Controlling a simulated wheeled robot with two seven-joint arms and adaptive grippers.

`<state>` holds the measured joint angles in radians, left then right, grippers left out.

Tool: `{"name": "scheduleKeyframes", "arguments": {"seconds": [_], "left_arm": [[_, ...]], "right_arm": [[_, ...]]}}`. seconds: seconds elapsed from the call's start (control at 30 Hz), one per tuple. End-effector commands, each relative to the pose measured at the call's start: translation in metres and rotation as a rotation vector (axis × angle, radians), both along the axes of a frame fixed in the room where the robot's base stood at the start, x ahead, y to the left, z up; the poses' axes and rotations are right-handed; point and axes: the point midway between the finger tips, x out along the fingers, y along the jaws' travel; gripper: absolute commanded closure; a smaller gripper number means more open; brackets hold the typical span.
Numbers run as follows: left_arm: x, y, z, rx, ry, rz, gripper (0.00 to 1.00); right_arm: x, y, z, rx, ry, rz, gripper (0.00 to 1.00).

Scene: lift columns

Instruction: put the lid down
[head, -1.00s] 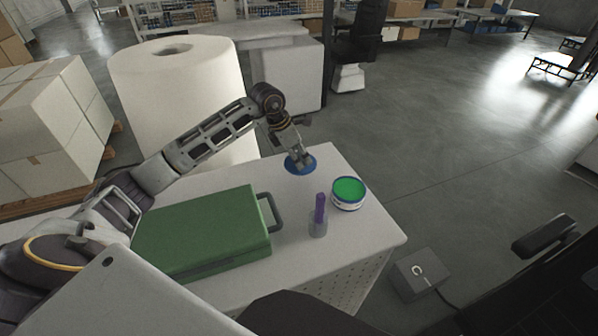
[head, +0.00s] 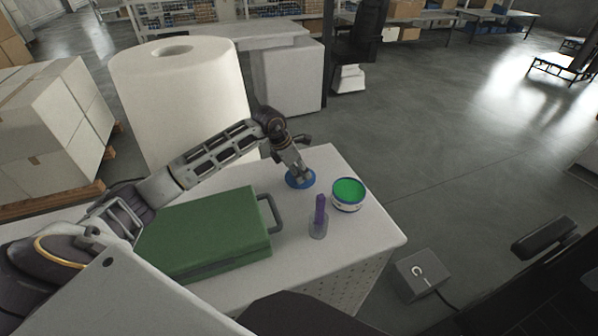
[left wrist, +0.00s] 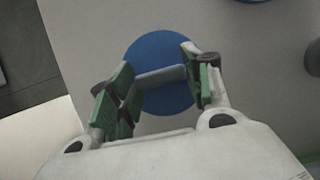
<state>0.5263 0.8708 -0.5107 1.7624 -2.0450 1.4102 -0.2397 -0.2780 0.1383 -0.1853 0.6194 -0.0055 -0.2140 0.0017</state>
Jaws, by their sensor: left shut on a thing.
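The lid (head: 293,182) is a flat blue disc with a bar handle, near the far right corner of the white table (head: 285,271). My left gripper (head: 301,172) is over it, with its fingers shut on the handle. In the left wrist view, the lid (left wrist: 152,50) lies below the green-padded fingers (left wrist: 160,76), with the grey bar between them. The lid looks level. I cannot tell whether it touches the table. My right gripper is not in view.
An open tin (head: 348,193) with a green top stands just right of the lid. A clear cup (head: 318,229) holding a purple item stands nearer. A green case (head: 205,232) fills the table's left. A large white roll (head: 185,100) stands behind.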

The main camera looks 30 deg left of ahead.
Motion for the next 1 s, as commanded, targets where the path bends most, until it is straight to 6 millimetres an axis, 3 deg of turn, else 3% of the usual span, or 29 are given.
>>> {"name": "scheduleKeyframes", "arguments": {"seconds": [0.57,0.6,0.73,1.0], "left_arm": [[-0.0001,-0.0001,-0.0107,0.000,0.000,-0.001,0.74],[-0.0002,-0.0001,-0.0105,0.000,0.000,-0.001,0.47],[-0.0002,0.0000,-0.0101,0.000,0.000,-0.001,0.30],[-0.0001,0.0000,-0.0100,0.000,0.000,-0.001,0.29]], "right_arm": [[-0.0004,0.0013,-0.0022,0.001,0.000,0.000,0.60],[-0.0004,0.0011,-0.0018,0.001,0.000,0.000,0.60],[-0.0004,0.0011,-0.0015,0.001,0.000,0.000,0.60],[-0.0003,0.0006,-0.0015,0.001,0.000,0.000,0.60]]}}
